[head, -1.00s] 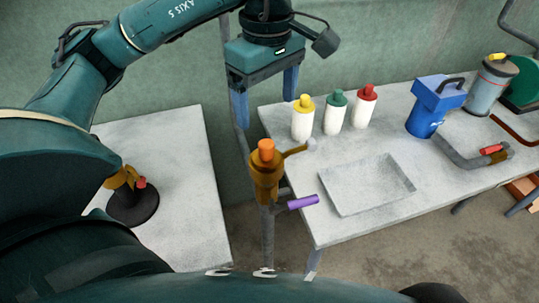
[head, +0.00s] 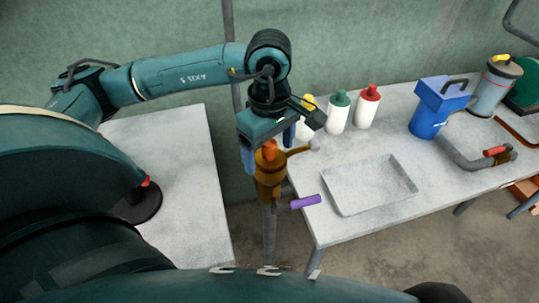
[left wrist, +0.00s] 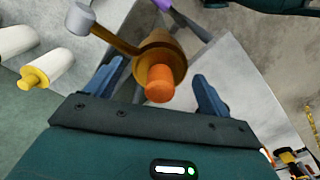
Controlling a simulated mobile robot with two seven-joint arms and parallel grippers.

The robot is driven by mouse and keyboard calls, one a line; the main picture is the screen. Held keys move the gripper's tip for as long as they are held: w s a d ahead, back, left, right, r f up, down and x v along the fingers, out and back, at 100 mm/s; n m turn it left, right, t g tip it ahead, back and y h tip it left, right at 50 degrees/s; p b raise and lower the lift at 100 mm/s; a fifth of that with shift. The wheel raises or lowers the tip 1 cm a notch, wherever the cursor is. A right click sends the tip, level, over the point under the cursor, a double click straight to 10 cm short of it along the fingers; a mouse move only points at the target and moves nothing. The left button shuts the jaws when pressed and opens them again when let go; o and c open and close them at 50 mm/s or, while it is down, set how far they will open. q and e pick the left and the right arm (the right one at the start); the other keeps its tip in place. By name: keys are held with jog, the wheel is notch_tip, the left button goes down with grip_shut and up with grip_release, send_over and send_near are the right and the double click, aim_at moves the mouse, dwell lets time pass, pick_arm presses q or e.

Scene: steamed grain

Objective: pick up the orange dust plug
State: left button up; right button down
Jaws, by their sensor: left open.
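The orange dust plug (head: 268,150) sits upright on top of a brown-amber fitting (head: 270,178) on a stand between the two tables. It also shows in the left wrist view (left wrist: 160,84), between and a little beyond the blue fingers. My left gripper (head: 269,157) is open, with its fingers on either side of the plug at about its height. In the left wrist view the left gripper (left wrist: 160,88) has a gap on both sides of the plug. The gripper partly covers the plug and fitting in the head view. My right gripper is not in view.
A side arm with a grey knob (head: 314,144) and a purple handle (head: 305,202) stick out from the fitting. Bottles with yellow, green (head: 338,113) and red (head: 367,105) caps, a grey tray (head: 328,192) and a blue container (head: 437,107) stand on the right table.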

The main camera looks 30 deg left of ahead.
pick_arm(q)
jog(key=shift+c, duration=0.2)
jog(key=c, duration=1.2)
jog(key=shift+r, duration=0.15)
